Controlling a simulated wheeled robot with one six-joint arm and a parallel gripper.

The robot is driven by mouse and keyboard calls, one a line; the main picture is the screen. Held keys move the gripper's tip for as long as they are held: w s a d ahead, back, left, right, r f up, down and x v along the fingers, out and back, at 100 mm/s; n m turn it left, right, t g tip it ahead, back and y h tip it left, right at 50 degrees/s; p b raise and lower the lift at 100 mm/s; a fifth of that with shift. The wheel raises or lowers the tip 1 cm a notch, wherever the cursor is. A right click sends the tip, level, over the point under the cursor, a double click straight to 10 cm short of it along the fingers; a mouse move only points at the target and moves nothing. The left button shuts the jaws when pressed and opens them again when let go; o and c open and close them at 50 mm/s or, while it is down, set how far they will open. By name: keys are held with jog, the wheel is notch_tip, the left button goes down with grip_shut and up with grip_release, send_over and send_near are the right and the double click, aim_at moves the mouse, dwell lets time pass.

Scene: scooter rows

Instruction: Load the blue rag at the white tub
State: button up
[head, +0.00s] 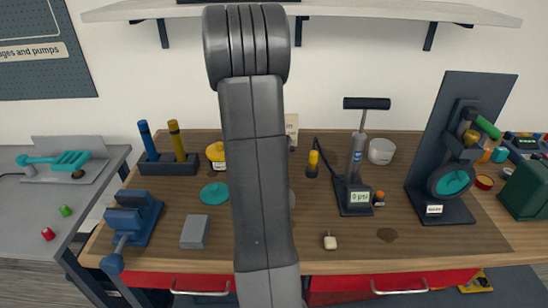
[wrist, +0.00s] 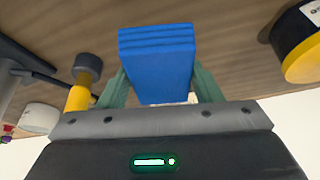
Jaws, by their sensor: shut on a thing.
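My gripper (wrist: 160,90) shows in the wrist view, its two green fingers shut on the blue rag (wrist: 157,58). The rag is a folded, layered blue block held between the fingers, above the wooden bench top. In the head view my own arm hides both the gripper and the rag. The white tub (head: 381,151) is a small round pot at the back right of the bench, right of the pump. A white round thing at the left of the wrist view (wrist: 40,118) looks like the same tub, apart from the rag.
A black floor pump with a gauge (head: 358,180) stands left of the tub, with a yellow-topped item (head: 312,163) beside it. A dark upright stand (head: 452,160) is to the right. A blue vise (head: 133,215) and grey block (head: 195,232) are at left. The front right wood is mostly clear.

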notch_tip(320, 180, up, 6)
jog(key=p, duration=0.5)
jog(key=shift+p, duration=0.3)
jog(key=shift+w+d+f+n+y+b, duration=0.2)
jog(key=shift+w+d+n+b, duration=0.1)
jog(key=shift+w+d+n, duration=0.25)
jog(key=shift+w+d+f+n+y+b, duration=0.1)
jog(key=shift+w+d+n+y+b, duration=0.2)
jog(key=shift+d, duration=0.4)
jog(key=w+d+r+n+g+y, duration=0.1)
jog(key=w+d+r+n+y, duration=0.1)
jog(key=w+d+n, duration=0.6)
jog(key=d+n+y, duration=0.1)
jog(key=d+n, duration=0.1)
jog(key=d, duration=0.2)
jog(key=shift+d+n+y, duration=0.15)
jog(key=shift+n+y, duration=0.15)
jog(key=shift+n, duration=0.05)
jog(key=shift+d+r, duration=0.1)
jog(key=shift+r, duration=0.05)
